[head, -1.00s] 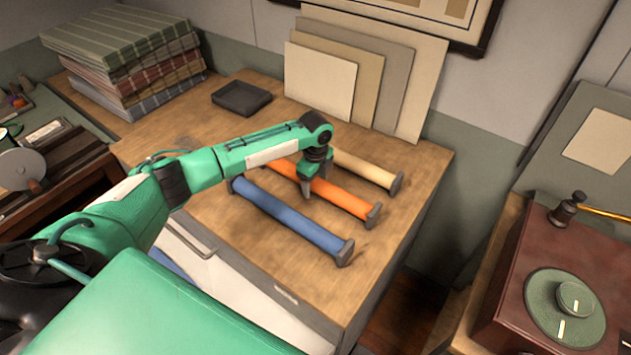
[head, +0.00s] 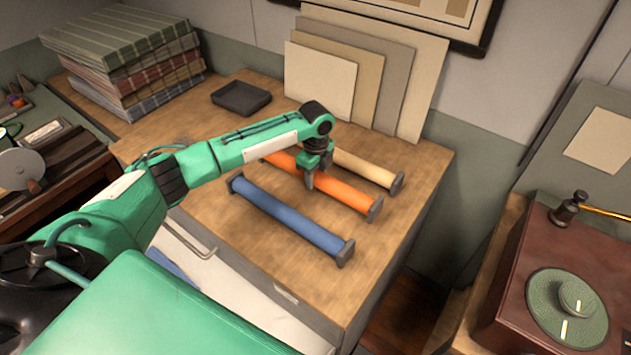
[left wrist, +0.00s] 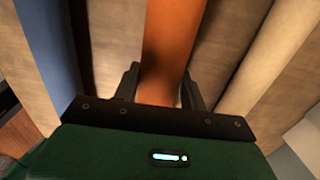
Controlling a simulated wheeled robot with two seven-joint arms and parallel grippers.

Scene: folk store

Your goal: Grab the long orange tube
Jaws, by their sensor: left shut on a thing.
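The long orange tube (head: 344,193) lies between a blue tube and a cream tube on the wooden cabinet top, with a dark end cap at its near right end. My left gripper (head: 311,182) reaches down over the tube's middle and is shut on it. In the left wrist view the orange tube (left wrist: 168,50) runs between the two dark fingers, one on each side. The gripper covers part of the tube in the head view. My right gripper is not in view.
The blue tube (head: 285,217) lies in front and the cream tube (head: 363,168) behind. A dark tray (head: 241,98), stacked plaid cloths (head: 125,60) and leaning boards (head: 320,82) stand at the back. The cabinet's right edge drops off beyond the tubes.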

